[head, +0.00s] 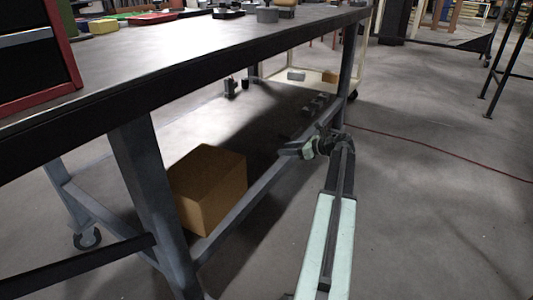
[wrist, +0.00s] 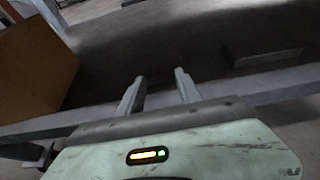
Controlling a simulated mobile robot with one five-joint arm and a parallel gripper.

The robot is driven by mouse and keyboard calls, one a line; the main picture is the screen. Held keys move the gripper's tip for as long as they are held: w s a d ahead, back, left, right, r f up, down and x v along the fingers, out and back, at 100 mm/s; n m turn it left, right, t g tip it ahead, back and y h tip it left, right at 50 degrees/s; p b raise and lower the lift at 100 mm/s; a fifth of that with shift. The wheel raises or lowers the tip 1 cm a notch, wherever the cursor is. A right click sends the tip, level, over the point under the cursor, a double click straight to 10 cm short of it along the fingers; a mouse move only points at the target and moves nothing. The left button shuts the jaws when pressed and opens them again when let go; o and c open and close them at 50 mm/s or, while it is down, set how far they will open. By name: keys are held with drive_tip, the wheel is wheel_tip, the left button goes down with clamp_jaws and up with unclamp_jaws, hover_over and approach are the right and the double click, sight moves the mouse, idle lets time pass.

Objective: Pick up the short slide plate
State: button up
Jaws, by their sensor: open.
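My gripper (head: 290,150) is low beside the workbench, near its lower rail, under the level of the top. In the wrist view its two fingers (wrist: 160,78) are apart with nothing between them. I cannot pick out the short slide plate for sure. Small dark and grey parts (head: 228,12) lie at the far side of the bench top, too small to name. A thin, flat grey piece (wrist: 268,58) shows beyond the rail in the wrist view; I cannot tell what it is.
The workbench (head: 190,60) has a dark front edge and grey legs. A brown box (head: 210,187) stands beneath it, also left in the wrist view (wrist: 35,70). The lower rail (head: 262,190) runs beside my arm. Floor at right is open, with a red cable (head: 430,150).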

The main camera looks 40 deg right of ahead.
sight(269, 149)
drive_tip(key=o, duration=0.5)
drive_tip(key=shift+s+d, duration=0.1)
drive_tip(key=shift+d, duration=0.05)
drive_tip(key=o, duration=0.5)
drive_tip(key=shift+w+f, duration=0.15)
drive_tip(key=shift+w, duration=0.1)
drive_tip(key=shift+o, duration=0.5)
drive_tip(key=shift+w+f+b, duration=0.4)
drive_tip(key=shift+w+b, duration=0.15)
drive_tip(key=shift+w, duration=0.2)
drive_tip(key=x, duration=0.2)
drive_tip(key=b+x, duration=0.1)
drive_tip(key=x, duration=0.2)
drive_tip(key=shift+w+a+r+b, duration=0.15)
drive_tip(key=shift+a+b, duration=0.15)
drive_tip(key=shift+a, duration=0.15)
drive_tip(key=c, duration=2)
